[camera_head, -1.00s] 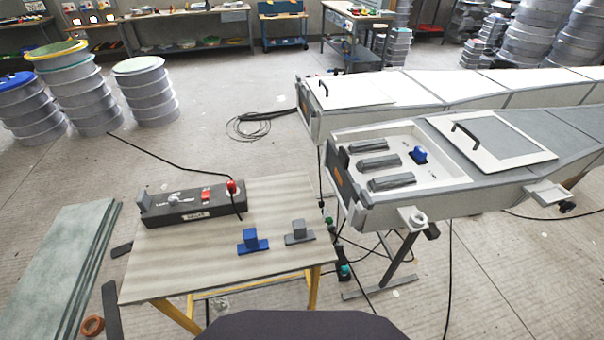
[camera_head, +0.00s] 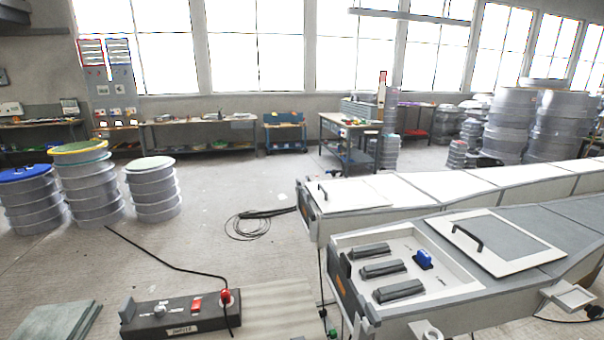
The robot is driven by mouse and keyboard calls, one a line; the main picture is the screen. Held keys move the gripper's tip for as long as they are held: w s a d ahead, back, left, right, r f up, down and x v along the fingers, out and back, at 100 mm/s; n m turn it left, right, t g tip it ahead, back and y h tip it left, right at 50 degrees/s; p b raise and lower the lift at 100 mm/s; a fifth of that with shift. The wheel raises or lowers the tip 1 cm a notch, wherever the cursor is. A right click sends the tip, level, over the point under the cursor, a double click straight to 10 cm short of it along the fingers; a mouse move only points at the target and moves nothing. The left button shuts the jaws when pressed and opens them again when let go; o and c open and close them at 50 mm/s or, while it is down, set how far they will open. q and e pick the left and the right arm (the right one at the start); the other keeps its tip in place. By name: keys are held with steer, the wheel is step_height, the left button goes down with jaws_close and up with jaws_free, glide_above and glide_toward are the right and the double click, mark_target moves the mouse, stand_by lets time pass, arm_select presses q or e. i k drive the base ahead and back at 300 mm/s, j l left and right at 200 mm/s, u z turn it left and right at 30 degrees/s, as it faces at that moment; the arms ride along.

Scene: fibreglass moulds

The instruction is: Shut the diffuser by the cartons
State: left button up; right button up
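Two long grey-white units run from the centre to the right in the head view. The nearer unit (camera_head: 462,311) has an open recess with several dark grey bars and a blue block-shaped part (camera_head: 423,260). A framed panel with a black handle (camera_head: 495,242) lies flat on its top. The farther unit (camera_head: 318,229) has a white panel (camera_head: 347,195) with a dark handle, also lying flat. I cannot tell which part is the diffuser, and I make out no cartons. Neither gripper is in view.
A table (camera_head: 275,307) at the bottom carries a dark control box (camera_head: 180,314) with a red plug and black cable. Stacked round moulds (camera_head: 153,188) stand at left. Coiled cable (camera_head: 247,225) lies on the floor. Benches (camera_head: 200,121) line the back wall; open floor lies between.

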mark_target(501, 247)
steer(key=z, duration=1.35)
steer(key=i+l, duration=0.15)
steer(key=l, duration=0.15)
steer(key=i+l, duration=0.2)
steer(key=l, duration=0.15)
steer(key=i+l, duration=0.2)
steer(key=l+u, duration=0.05)
steer(key=l, duration=0.05)
